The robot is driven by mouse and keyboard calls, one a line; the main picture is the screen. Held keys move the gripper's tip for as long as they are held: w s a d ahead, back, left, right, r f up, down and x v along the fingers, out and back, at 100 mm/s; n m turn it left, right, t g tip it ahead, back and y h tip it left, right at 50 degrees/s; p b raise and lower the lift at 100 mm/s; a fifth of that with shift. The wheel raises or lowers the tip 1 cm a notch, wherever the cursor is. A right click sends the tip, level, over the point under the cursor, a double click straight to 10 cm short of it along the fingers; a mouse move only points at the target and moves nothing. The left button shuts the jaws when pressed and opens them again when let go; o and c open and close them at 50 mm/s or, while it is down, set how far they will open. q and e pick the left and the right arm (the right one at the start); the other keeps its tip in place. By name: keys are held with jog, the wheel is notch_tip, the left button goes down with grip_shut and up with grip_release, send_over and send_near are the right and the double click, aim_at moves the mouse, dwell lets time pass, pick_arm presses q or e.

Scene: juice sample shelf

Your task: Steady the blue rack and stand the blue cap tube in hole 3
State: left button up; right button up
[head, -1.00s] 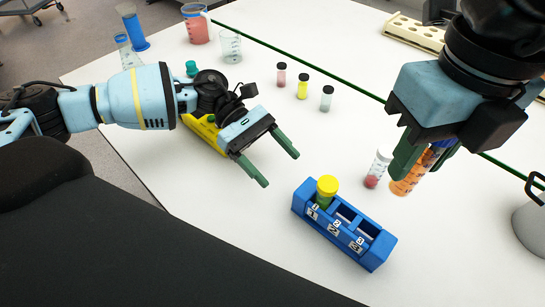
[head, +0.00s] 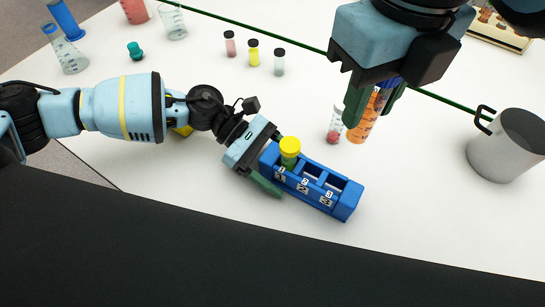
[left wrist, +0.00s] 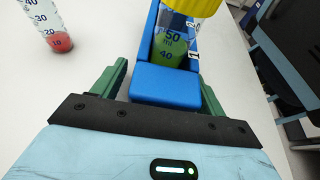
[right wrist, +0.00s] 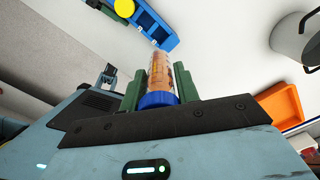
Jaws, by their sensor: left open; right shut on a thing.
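The blue rack (head: 350,203) stands on the white table, its holes labelled 1, 2 and 3. A yellow-capped tube (head: 290,150) with green liquid stands in hole 1; holes 2 and 3 look empty. My left gripper (head: 272,160) is open at the rack's hole-1 end, its fingers on either side of the rack's end (left wrist: 167,88) in the left wrist view; contact is unclear. My right gripper (head: 372,103) is shut on the blue cap tube (head: 362,120), which holds orange liquid, near its cap (right wrist: 158,98).
A small tube with red liquid (head: 334,128) stands close beside the held tube. A grey mug (head: 505,145) is at the right. Several small vials, including a yellow one (head: 252,55), stand farther back. The table in front of the rack is clear.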

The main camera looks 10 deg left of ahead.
pick_arm(q)
jog(key=c, duration=1.2)
jog(key=shift+o, duration=0.2)
pick_arm(e)
notch_tip(320, 180, down, 8)
jog(key=m, duration=0.1)
